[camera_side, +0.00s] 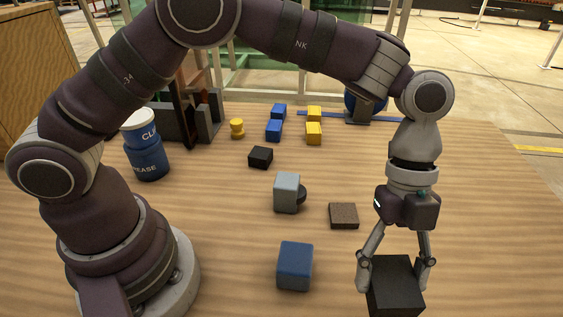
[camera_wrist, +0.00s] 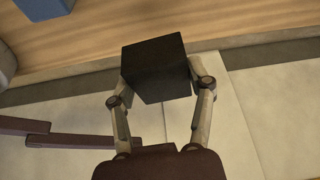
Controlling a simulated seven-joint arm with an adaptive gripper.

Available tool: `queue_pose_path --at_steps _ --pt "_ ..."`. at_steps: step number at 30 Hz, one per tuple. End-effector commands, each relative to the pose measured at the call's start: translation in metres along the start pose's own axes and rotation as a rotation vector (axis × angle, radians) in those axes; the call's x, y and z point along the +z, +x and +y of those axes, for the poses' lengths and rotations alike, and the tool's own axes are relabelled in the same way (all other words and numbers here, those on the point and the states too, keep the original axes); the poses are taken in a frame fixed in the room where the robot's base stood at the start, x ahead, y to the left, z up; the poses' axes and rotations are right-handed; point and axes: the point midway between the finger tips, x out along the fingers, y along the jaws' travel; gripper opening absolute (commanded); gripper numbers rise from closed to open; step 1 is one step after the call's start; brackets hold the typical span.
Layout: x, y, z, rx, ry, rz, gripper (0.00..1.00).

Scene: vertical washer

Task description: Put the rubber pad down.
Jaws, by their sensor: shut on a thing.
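The rubber pad appears to be the black block (camera_side: 393,284) held in my gripper (camera_side: 396,262) at the lower right of the side view. My gripper is shut on it, one finger on each side. The black block also shows in the wrist view (camera_wrist: 156,68), between the two fingers of my gripper (camera_wrist: 160,90). In the wrist view the floor shows past the table edge below the block. I cannot tell for sure whether the block touches the table.
A blue block (camera_side: 295,265), a grey block (camera_side: 287,192), a brown block (camera_side: 343,215) and a small black block (camera_side: 260,157) stand on the wooden table (camera_side: 230,230). Several blue and yellow pieces lie farther back. A blue grease tub (camera_side: 148,160) stands at left.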

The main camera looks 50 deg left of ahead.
Motion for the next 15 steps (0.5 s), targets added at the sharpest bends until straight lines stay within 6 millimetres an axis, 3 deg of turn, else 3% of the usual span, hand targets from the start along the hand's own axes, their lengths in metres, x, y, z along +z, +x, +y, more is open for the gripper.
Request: queue_pose_path --at_steps 4,15 --pt "-0.011 0.016 0.008 0.042 0.095 0.008 0.15" --pt "0.018 0.087 0.007 0.041 0.096 0.008 0.15"
